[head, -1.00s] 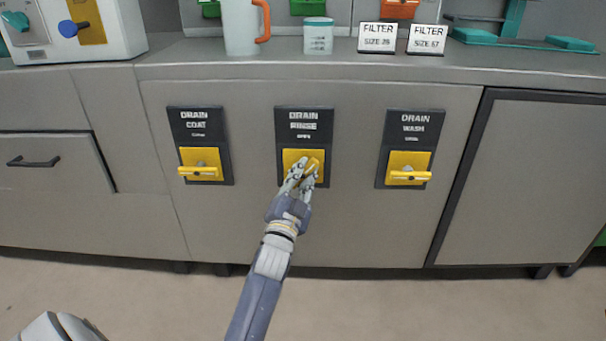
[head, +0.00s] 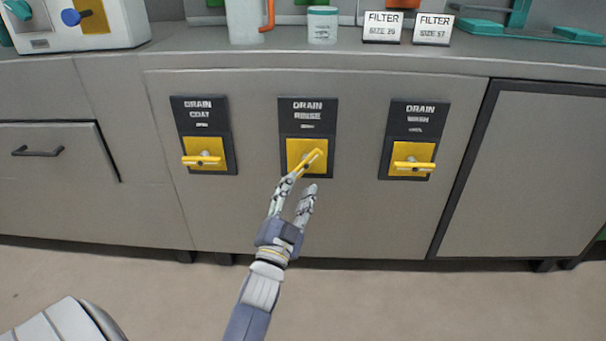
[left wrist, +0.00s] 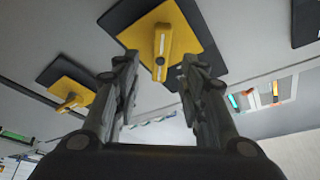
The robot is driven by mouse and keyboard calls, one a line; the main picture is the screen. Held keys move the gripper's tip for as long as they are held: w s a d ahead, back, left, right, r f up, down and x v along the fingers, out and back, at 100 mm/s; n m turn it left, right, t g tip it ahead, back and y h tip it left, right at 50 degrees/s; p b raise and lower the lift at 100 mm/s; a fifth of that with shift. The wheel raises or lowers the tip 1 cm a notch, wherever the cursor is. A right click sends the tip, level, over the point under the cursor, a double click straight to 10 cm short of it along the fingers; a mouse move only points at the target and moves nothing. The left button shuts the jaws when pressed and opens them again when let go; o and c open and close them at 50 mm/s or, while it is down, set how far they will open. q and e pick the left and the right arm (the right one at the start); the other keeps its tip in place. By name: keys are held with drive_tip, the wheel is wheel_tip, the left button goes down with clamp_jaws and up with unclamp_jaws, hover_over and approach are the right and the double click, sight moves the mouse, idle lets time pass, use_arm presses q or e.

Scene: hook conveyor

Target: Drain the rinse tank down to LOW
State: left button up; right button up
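The DRAIN RINSE panel (head: 308,108) is the middle of three dark panels on the cabinet front. Its yellow handle (head: 312,158) sits tilted, right end up, on a yellow plate (head: 293,150). The small line under its name is too small to read surely. My left gripper (head: 300,184) is open just below and in front of this handle, and looks empty. In the left wrist view the yellow handle (left wrist: 162,42) lies beyond and between the spread fingers (left wrist: 158,65), apparently apart from them. No rinse tank or level mark can be made out. My right gripper is out of view.
DRAIN COAT (head: 204,161) and DRAIN WASH (head: 413,166) handles, both level, flank the middle one. The counter edge (head: 350,63) runs above, with a pitcher (head: 244,20), a jar (head: 322,25) and two FILTER signs (head: 383,27). The cabinet front between panels is clear.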

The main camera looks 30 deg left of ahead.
use_arm(q)
drive_tip(key=shift+v, duration=2)
idle(5.2)
drive_tip(key=shift+c, duration=0.6)
